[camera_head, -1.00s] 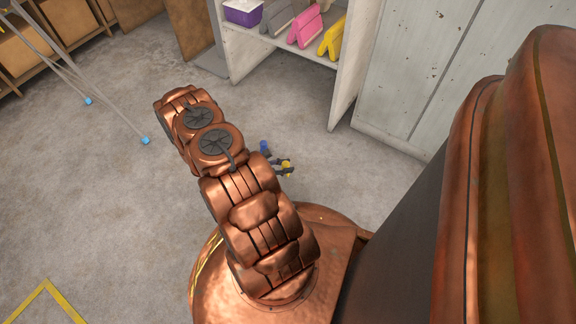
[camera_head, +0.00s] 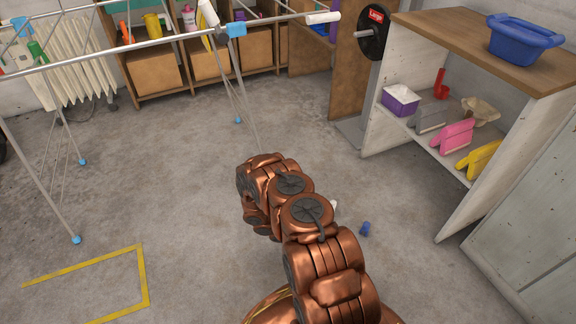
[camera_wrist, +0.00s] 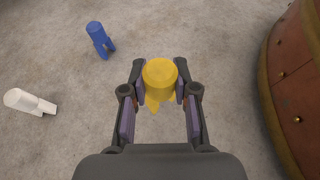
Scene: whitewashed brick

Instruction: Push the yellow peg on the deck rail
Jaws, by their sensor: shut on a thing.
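The yellow peg (camera_wrist: 160,74) is between the two pads of my gripper (camera_wrist: 160,84) in the wrist view, and the gripper is shut on it. Its round top faces the camera, with a pointed part below. The floor shows behind it; I cannot tell its height. In the head view my arm hides the gripper and this peg. A grey metal drying rack (camera_head: 140,48) stands at the upper left of the head view, and its long front bar looks like the rail. The bar runs to a white end piece (camera_head: 322,18) on the right.
A blue peg (camera_wrist: 97,38) and a white peg (camera_wrist: 25,100) lie on the floor nearby. At right stands a shelf unit (camera_head: 470,30) with a blue tub (camera_head: 522,40) on top. The rack's legs reach the floor. Open concrete floor (camera_head: 170,175) lies between rack and arm.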

